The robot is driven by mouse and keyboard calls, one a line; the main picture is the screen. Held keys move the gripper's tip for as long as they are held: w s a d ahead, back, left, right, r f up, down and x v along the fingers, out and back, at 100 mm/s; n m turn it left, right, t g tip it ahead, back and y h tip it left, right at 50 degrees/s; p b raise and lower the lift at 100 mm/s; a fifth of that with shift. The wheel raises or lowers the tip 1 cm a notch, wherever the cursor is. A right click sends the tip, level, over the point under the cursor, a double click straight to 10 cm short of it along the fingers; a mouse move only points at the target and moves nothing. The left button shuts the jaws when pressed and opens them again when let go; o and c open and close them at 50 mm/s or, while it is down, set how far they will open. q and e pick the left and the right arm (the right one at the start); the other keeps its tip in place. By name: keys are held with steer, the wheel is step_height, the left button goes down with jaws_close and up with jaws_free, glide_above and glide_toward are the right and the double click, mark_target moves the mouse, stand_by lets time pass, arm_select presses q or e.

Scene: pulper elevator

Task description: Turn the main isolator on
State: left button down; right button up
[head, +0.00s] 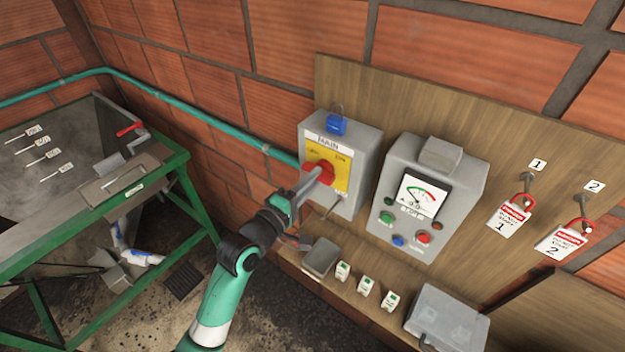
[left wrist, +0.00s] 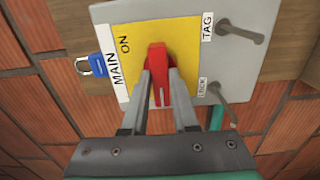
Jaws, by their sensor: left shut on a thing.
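The main isolator is a grey box (head: 368,152) on the wooden board, with a yellow plate (head: 343,172) labelled MAIN and ON. Its red handle (head: 318,167) is partly covered by my gripper. In the left wrist view the red handle (left wrist: 157,62) lies roughly parallel to the MAIN strip. My left gripper (head: 316,179) is shut on the handle, one finger on each side of it; its fingers also show in the left wrist view (left wrist: 159,88). Which end of the handle is the pointer is hard to tell. My right gripper is not in view.
A blue padlock (head: 337,124) hangs at the box's top. A meter box (head: 463,178) with buttons stands close right. Two red-hasp danger tags (head: 508,216) (head: 563,241) hang farther right. Small boxes (head: 321,257) sit below.

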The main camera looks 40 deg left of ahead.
arm_select(q)
steer(key=shift+m+b, duration=0.8)
steer(key=shift+m, duration=8.2)
steer(key=c, duration=0.7)
jaws_free()
steer(key=shift+s, duration=0.1)
